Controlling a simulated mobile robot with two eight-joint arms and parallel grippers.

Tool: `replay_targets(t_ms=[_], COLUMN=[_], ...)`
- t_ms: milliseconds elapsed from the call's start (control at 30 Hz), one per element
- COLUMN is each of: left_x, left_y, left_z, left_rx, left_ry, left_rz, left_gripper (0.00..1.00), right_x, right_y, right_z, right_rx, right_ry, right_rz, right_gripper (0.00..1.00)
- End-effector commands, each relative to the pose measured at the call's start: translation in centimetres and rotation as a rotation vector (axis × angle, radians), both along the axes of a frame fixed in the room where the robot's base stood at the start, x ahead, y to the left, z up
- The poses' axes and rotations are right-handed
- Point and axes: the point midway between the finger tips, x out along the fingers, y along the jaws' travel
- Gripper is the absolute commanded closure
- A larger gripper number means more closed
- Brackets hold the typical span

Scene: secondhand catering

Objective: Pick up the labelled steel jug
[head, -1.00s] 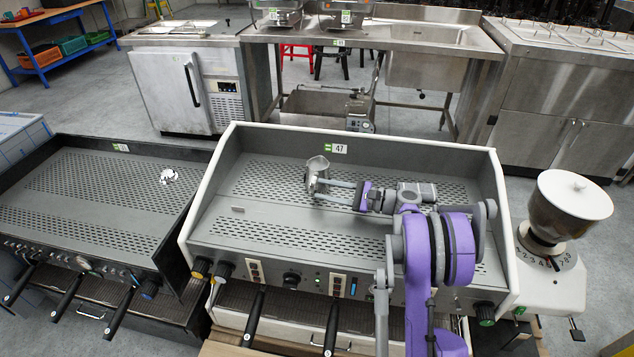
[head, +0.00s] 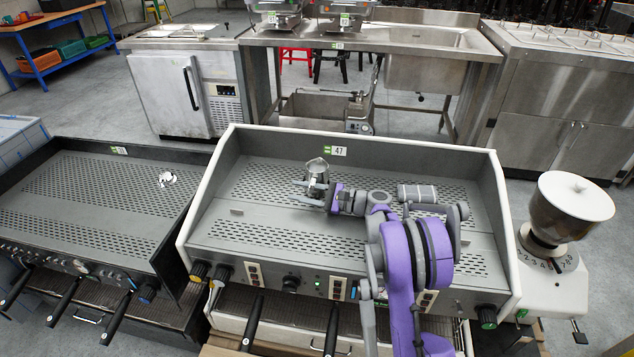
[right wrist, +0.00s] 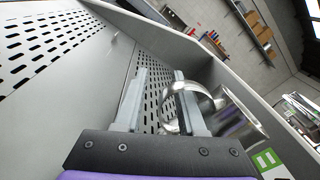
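A small shiny steel jug (head: 317,166) stands on the perforated top of the silver coffee machine, near its back panel. My right gripper (head: 308,190) reaches in from the right and is at the jug's near side. In the right wrist view the jug (right wrist: 235,122) is at the right, with its looped handle partly between the fingers. The right finger overlaps the handle loop. The fingers of the gripper (right wrist: 160,100) are wide apart, and I cannot tell whether they touch the handle. No label on the jug can be made out. My left gripper is not in view.
The machine top (head: 250,178) has raised side walls and a back panel with a tag "47" (head: 338,151). A dark machine (head: 80,205) with a small shiny metal item (head: 167,179) stands at left. A coffee grinder (head: 568,215) stands at right.

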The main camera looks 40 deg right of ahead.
Motion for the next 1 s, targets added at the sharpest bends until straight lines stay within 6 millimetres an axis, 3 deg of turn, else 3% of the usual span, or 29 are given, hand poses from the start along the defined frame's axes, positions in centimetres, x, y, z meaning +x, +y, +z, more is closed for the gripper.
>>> replay_targets(t_ms=[33,200,1000], left_x=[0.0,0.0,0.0], left_y=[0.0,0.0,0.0], left_z=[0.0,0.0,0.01], left_rx=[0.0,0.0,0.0], left_ry=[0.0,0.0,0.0], left_rz=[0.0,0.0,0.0], left_gripper=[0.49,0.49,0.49], right_x=[-0.02,-0.03,-0.04], right_y=[-0.01,0.0,-0.01], right_z=[0.0,0.0,0.03], right_rx=[0.0,0.0,0.0], right_ry=[0.0,0.0,-0.001], right_rz=[0.0,0.0,0.001], right_gripper=[0.7,1.0,1.0])
